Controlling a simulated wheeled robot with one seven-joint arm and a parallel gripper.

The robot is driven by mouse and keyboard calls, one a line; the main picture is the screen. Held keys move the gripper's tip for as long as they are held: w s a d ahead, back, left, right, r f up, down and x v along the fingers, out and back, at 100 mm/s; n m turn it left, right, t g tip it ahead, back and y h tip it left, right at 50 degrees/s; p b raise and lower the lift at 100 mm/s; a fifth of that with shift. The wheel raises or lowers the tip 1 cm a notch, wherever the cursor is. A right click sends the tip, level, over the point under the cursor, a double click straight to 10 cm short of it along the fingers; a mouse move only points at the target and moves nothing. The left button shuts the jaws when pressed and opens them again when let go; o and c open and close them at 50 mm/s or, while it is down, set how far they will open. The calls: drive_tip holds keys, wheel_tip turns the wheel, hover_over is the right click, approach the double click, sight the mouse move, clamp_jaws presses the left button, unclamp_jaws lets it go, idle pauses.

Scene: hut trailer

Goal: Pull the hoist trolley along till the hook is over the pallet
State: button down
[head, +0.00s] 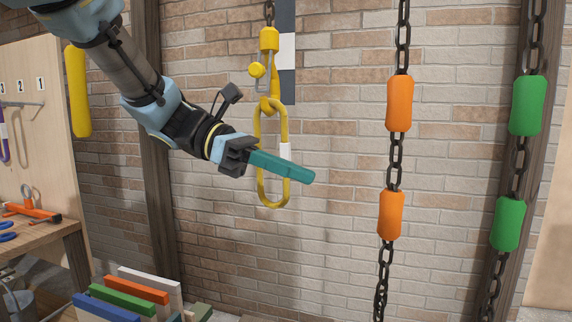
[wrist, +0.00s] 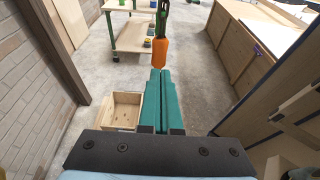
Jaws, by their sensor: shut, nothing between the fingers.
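A yellow hook (head: 272,95) hangs from a dark chain in the upper middle of the head view. A long yellow ring (head: 264,188) hangs from it. My gripper (head: 312,177) has teal fingers, shut and empty, crossing the middle of the ring; I cannot tell whether they pass in front of it or through it. The shut fingers (wrist: 160,74) also point away from me in the wrist view. The hoist trolley is above the picture. I cannot make out a pallet in either view.
A chain with orange sleeves (head: 400,103) and one with green sleeves (head: 527,106) hang at right. An orange sleeve (wrist: 161,53) shows ahead of the fingertips. Coloured boards (head: 135,290) stand low at left, near a workbench (head: 50,240). A wooden box (wrist: 125,100) sits on the floor.

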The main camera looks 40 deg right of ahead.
drive_tip(key=r+p+x, duration=0.1)
drive_tip(key=p+x, duration=0.1)
drive_tip(key=x, duration=0.7)
drive_tip(key=shift+s+d, duration=0.1)
drive_tip(key=shift+s, duration=0.1)
